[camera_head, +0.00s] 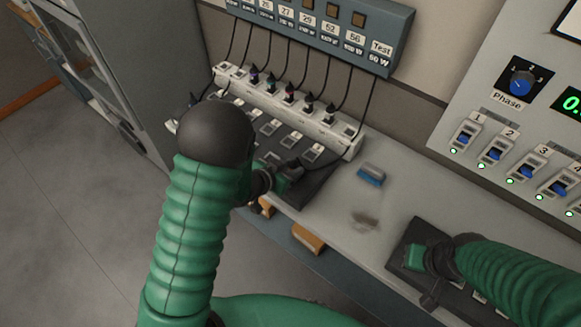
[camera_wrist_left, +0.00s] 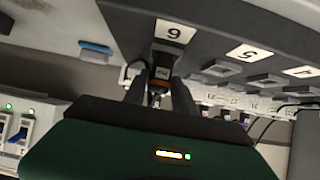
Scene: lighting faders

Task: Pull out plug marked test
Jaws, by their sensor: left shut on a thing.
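The label Test (camera_head: 381,47) is at the right end of the blue-grey panel. A black cable (camera_head: 371,95) hangs below it towards the right end of the white socket strip (camera_head: 344,146). Several plugs with coloured marks stand in the strip. My left gripper (camera_head: 290,169) is low over the dark fader console (camera_head: 318,178). In the left wrist view its fingers are shut on a small dark piece (camera_wrist_left: 161,73) by the label 6 (camera_wrist_left: 174,32). I cannot tell whether this is the Test plug. My right gripper (camera_head: 418,262) is over a dark box at lower right; its jaws are unclear.
A blue-and-grey block (camera_head: 370,175) lies on the bench right of the console, beside a dark smudge. A wooden block (camera_head: 308,239) is at the bench's front edge. A control panel with a Phase knob (camera_head: 523,82) and numbered switches stands at right.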

